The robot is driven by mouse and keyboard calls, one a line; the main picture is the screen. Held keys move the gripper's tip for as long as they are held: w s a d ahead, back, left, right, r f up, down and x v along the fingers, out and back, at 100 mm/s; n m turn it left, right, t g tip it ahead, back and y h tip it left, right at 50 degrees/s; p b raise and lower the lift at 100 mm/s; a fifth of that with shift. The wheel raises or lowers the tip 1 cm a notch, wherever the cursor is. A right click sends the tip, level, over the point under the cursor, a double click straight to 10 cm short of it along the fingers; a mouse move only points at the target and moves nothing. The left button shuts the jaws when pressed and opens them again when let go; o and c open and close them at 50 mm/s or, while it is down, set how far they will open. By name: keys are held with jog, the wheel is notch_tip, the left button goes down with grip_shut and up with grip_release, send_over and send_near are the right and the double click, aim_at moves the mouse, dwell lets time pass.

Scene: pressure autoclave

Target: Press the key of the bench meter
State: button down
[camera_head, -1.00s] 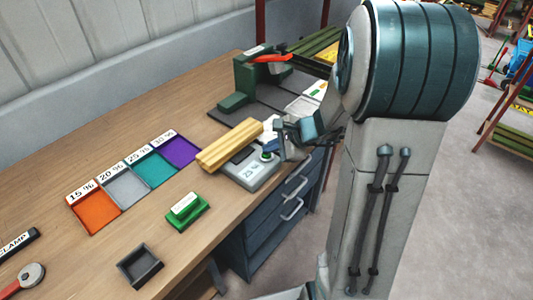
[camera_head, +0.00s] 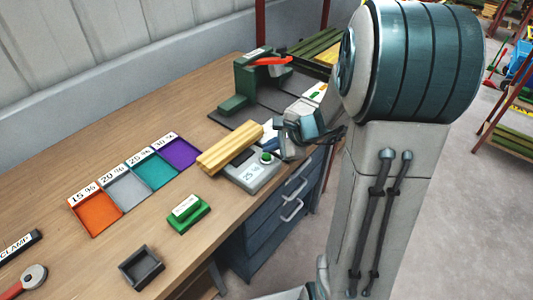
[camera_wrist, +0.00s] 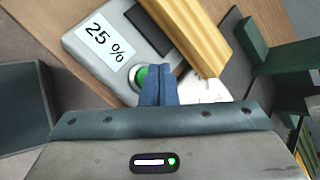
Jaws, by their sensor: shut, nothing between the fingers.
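The bench meter (camera_head: 262,177) is a grey box near the bench's right edge, with a "25 %" label and a green round key (camera_head: 267,157). In the wrist view the meter (camera_wrist: 85,58) shows its label, a dark window and the green key (camera_wrist: 139,76). A wooden block (camera_head: 229,147) lies across the meter's far part. My gripper (camera_head: 277,145) is shut and empty just beside the key. In the wrist view its blue fingers (camera_wrist: 160,84) partly cover the key's right side; I cannot tell whether they touch it.
A green clamp-like press with a red handle (camera_head: 270,61) stands behind the meter. Coloured trays (camera_head: 97,217) lie left. A green block with a white label (camera_head: 187,213) and a dark square tray (camera_head: 141,267) are in front. Bare wood lies between them.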

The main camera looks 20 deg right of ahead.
aim_at(270, 157)
jog(key=shift+r+p, duration=1.9)
jog(key=shift+r, duration=0.65)
jog(key=s+r+n+g+h, duration=0.1)
jog(key=s+r+n+h, duration=0.2)
jog(key=s+n, duration=0.5)
jog(key=s+a+r+n+g+h, duration=0.1)
jog(key=s+r+n+g+h, duration=0.1)
jog(key=s+n, duration=0.7)
jog(key=s+h, duration=0.1)
jog(key=s, duration=0.2)
jog(key=shift+a+r, duration=0.2)
jog(key=shift+r, duration=0.2)
